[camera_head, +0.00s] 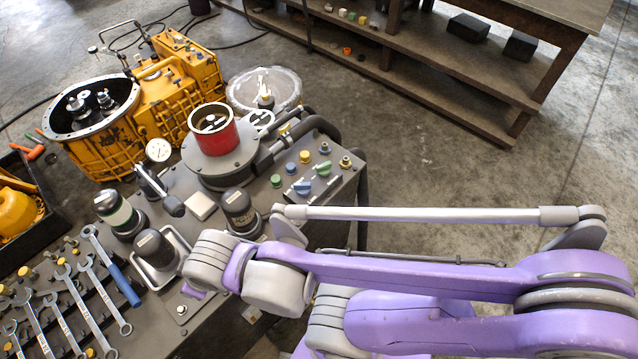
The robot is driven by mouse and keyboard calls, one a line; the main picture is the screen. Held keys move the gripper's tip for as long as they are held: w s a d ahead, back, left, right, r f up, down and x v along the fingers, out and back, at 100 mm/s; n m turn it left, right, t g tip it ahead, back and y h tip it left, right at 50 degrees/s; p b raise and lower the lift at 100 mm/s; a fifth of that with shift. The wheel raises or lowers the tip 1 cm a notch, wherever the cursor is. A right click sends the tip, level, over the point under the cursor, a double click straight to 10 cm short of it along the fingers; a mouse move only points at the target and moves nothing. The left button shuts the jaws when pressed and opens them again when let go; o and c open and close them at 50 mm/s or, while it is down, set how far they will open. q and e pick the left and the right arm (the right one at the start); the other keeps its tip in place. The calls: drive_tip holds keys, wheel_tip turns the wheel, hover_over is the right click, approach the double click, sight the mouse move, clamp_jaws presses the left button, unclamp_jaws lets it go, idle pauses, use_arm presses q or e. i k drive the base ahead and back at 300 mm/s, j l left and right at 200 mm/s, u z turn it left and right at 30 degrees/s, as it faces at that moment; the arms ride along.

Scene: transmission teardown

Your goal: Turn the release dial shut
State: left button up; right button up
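A grey control panel (312,180) at the right end of the bench carries two turn dials with bar handles, a green dial (323,169) and a blue-grey dial (302,186). No label is readable, so I cannot tell which is the release dial. My purple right arm comes in from the right, crossing in front of the bench, below the panel in the picture. Its wrist hangs over the bench's front part, left of the panel. Only a small purple part of my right gripper (192,291) seems to show; its fingers are hidden. My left gripper is not in view.
A red cylinder (217,137) on a round grey base, dark-topped canisters (239,207) and a lever (158,186) stand left of the panel. A yellow transmission housing (180,85) is behind. Wrenches (80,305) lie at front left. Floor right of the bench is clear.

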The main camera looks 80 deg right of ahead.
sight(323, 169)
drive_tip(key=z, duration=2.6)
